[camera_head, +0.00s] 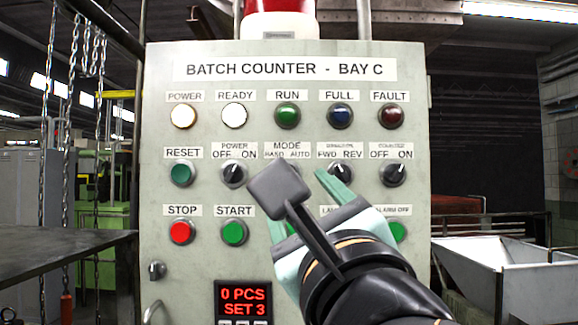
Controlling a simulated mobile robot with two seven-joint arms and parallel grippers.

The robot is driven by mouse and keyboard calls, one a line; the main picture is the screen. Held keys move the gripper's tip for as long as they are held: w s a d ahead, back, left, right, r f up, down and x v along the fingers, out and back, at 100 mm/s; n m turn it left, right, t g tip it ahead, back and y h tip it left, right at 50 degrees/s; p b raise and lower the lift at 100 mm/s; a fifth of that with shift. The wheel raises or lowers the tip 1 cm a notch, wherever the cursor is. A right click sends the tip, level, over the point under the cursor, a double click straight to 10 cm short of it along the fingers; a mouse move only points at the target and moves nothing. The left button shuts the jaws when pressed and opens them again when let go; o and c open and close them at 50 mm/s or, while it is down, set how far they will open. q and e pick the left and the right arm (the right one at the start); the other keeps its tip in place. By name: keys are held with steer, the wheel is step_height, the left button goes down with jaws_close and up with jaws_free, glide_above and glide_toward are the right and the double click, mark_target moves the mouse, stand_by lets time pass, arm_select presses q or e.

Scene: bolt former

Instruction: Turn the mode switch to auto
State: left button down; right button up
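The grey control panel (160,100) reads "BATCH COUNTER - BAY C". The MODE label (288,147), with HAND on the left and AUTO on the right, is in the middle column. The mode switch below it is hidden behind the dark grey block on my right gripper, so its setting cannot be seen. My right gripper (298,198) comes in from the lower right, in front of the panel. Its two pale green fingers are spread apart, with nothing seen between them. Whether it touches the panel cannot be told. My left gripper is not in view.
The power knob (234,174) is left of the mode position; the FWD/REV knob (340,172) and another OFF/ON knob (393,173) are right. A green START button (234,233) and red STOP button (182,232) sit below. The display (243,301) reads 0 PCS, SET 3.

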steer(key=p+x, duration=0.1)
steer(key=x, duration=0.6)
steer(key=shift+p, duration=0.35)
jaws_close()
